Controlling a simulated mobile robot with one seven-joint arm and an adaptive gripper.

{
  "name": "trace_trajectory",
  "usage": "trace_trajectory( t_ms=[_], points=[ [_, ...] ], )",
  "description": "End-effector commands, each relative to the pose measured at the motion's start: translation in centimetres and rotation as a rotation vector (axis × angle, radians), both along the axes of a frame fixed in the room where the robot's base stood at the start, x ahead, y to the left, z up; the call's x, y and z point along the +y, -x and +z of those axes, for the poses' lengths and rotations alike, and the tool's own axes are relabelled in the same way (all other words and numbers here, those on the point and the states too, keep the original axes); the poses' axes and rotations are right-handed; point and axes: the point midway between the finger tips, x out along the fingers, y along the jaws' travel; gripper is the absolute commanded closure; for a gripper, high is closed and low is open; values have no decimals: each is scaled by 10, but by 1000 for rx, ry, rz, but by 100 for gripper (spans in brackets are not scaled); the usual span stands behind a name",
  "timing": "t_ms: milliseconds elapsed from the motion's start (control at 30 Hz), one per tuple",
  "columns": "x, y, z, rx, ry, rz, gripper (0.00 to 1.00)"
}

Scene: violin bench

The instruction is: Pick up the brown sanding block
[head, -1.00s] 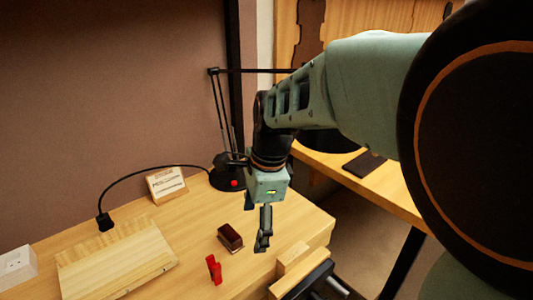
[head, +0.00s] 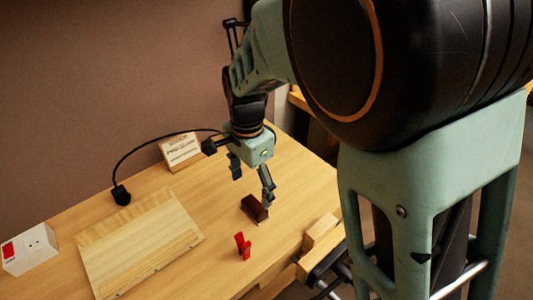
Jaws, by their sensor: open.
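The brown sanding block (head: 254,208) is a small dark brown block lying on the light wooden bench (head: 185,268). It is left of the wooden vise at the bench's right edge. My gripper (head: 253,188) is open, with its two fingers spread and pointing down. It is just above and behind the block in the head view. One finger is close to the block's right end; I cannot tell whether it touches. Nothing shows between the fingers.
A red clamp (head: 242,246) stands close in front of the block. The wooden vise (head: 320,238) is at the right edge. A small sign (head: 181,151) and a black lamp cable stand behind.

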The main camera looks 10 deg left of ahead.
Motion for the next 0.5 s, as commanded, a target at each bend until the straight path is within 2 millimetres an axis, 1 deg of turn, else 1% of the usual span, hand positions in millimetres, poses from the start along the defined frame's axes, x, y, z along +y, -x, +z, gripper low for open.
trace_trajectory(
  t_ms=[33,100,333,500],
  points=[
    [-1,1,-11,3,3,-2,25],
    [-1,1,-21,3,3,-2,25],
    [-1,-1,-39,1,2,-3,25],
    [-5,-5,-65,4,3,-4,25]
  ],
)
